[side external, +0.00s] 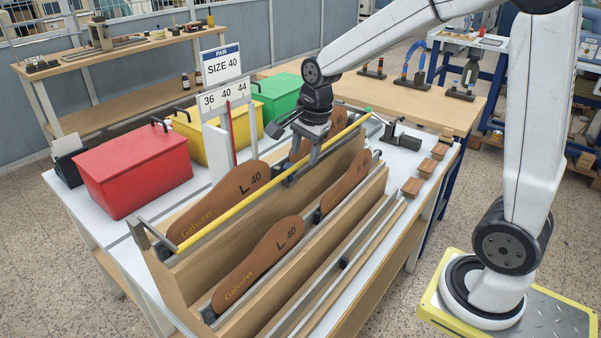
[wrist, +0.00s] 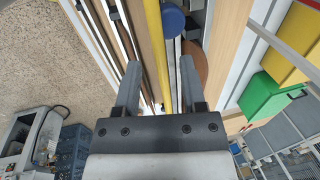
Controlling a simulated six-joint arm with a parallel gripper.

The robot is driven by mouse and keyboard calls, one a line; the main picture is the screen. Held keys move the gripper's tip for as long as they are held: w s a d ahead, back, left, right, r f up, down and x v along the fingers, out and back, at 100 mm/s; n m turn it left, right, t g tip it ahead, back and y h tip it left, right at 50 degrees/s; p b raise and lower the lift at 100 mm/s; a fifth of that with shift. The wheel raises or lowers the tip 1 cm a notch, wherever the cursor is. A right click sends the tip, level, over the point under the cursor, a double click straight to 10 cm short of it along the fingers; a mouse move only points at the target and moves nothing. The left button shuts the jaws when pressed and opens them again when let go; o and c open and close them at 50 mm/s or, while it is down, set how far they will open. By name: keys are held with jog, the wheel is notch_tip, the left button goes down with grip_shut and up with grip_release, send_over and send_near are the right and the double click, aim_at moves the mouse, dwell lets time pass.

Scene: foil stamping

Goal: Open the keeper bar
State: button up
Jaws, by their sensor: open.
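The keeper bar, a long yellow rod (side external: 235,208), lies lengthwise over the wooden rack (side external: 175,285) and the brown sole-shaped pieces. Its near end meets a grey bracket (side external: 150,236) at the rack's left end. My gripper (side external: 298,172) points down at the bar, right of its middle. In the wrist view the bar (wrist: 155,50) runs between the two open fingers of my gripper (wrist: 157,85), with gaps on both sides. Whether the fingers reach below the bar is unclear. Brown pieces marked L 40 (side external: 262,262) and R 40 (side external: 345,187) stand in the rack.
Red (side external: 135,165), yellow (side external: 205,128) and green (side external: 278,98) lidded boxes stand behind the rack. A size sign (side external: 222,63) on a white stand rises between rack and boxes. Small wooden blocks (side external: 427,168) lie at the right table edge. Space above the bar's left half is clear.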

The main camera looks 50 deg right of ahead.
jog(key=shift+w+f, duration=0.1)
jog(key=shift+f, duration=0.45)
grip_shut()
dwell(1.1)
